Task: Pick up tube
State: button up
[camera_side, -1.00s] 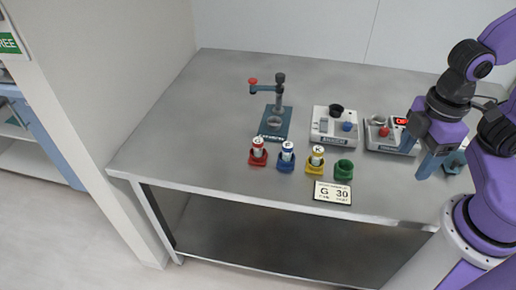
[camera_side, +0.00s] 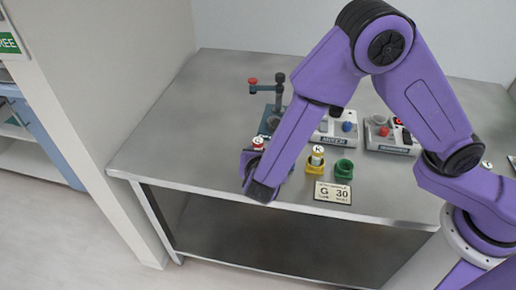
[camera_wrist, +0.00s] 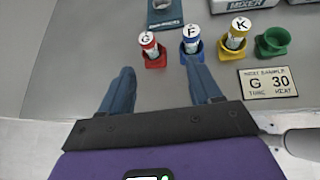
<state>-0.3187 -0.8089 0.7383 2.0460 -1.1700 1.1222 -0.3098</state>
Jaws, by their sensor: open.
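Tube G (camera_wrist: 148,42) stands upright in a red holder (camera_wrist: 156,61); it also shows in the side view (camera_side: 258,142), partly behind my arm. Tube F (camera_wrist: 191,36) stands in a blue holder (camera_wrist: 193,57), and tube K (camera_wrist: 238,29) in a yellow holder (camera_wrist: 232,56). A green holder (camera_wrist: 272,42) at the right is empty. My gripper (camera_wrist: 160,66) is open, its blue fingers apart and nothing between them. In the wrist view its fingertips are just on the near side of the red and blue holders. In the side view my arm hides the blue holder.
A card (camera_wrist: 268,83) reading "G 30" and "heat" lies right of the gripper. A mixer (camera_side: 337,128), a red-and-grey device (camera_side: 390,135) and a stand (camera_side: 280,90) are behind the holders. A small white disc (camera_side: 487,165) shows at the right. The table's left part is clear.

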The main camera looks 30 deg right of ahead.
aim_at(257, 146)
jog(key=shift+n+t, duration=0.5)
jog(key=shift+n, duration=0.3)
jog(key=x, duration=0.4)
jog(key=a+f+x, duration=0.1)
jog(key=x, duration=0.3)
jog(key=a+x, duration=0.1)
jog(key=x, duration=0.3)
jog(key=shift+w+a+f, duration=0.15)
jog(key=shift+w+f, duration=0.15)
jog(key=shift+w, duration=0.1)
jog(key=shift+x, duration=2.65)
jog(key=shift+s+f, duration=0.1)
jog(key=shift+s, duration=0.05)
jog(key=c, duration=1)
